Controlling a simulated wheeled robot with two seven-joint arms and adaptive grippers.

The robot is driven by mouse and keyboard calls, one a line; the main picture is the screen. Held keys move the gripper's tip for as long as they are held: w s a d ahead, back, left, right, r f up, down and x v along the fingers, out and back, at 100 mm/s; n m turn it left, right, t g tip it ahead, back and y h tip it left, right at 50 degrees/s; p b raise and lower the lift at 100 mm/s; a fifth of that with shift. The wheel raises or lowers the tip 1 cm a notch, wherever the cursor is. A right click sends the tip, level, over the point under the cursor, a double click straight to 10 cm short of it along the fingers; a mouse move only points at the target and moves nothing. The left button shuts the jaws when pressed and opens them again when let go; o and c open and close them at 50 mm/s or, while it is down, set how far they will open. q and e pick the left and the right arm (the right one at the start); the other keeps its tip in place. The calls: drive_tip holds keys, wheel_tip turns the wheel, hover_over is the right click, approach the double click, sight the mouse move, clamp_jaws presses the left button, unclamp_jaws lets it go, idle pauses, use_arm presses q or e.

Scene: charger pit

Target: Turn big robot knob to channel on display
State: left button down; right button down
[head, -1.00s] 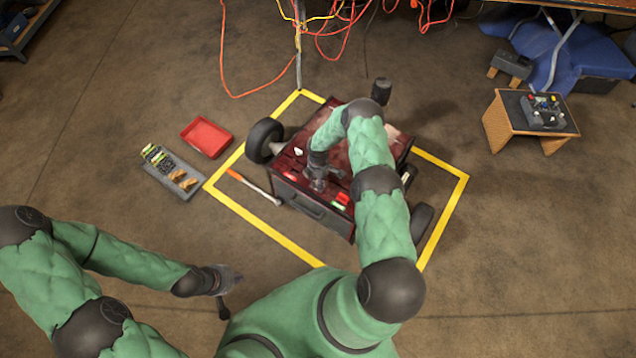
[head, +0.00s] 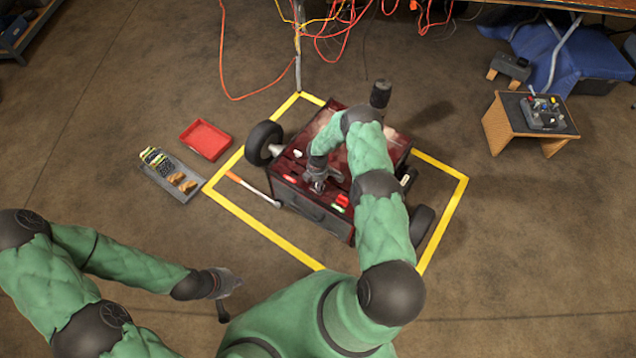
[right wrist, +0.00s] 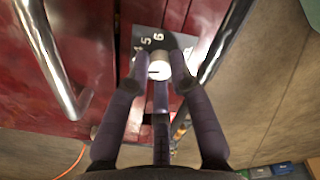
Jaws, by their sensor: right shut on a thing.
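The big robot (head: 330,218) is a dark red box with black wheels on the floor. In the right wrist view, its knob (right wrist: 158,69) is a pale round cap with a dark mark, on a dark plate (right wrist: 140,38) with white numbers; 5 and 6 are readable. My right gripper (right wrist: 157,82) has its fingers around the knob and is shut on it. In the head view the right gripper (head: 318,184) is over the box top and hides the knob. My left gripper (head: 228,284) is over bare floor, away from the robot.
Metal handles (right wrist: 62,85) flank the knob. Yellow tape (head: 262,235) frames the robot. A red tray (head: 205,139) and a grey tray (head: 160,178) with small parts lie left. A wooden stand (head: 505,128) with a control box stands right. Cables (head: 338,40) hang behind.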

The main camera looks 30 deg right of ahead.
drive_tip(key=shift+m, duration=2.8)
drive_tip(key=c, duration=1.1)
unclamp_jaws()
wheel_tip(320, 180, up, 12)
drive_tip(key=shift+w, duration=0.25)
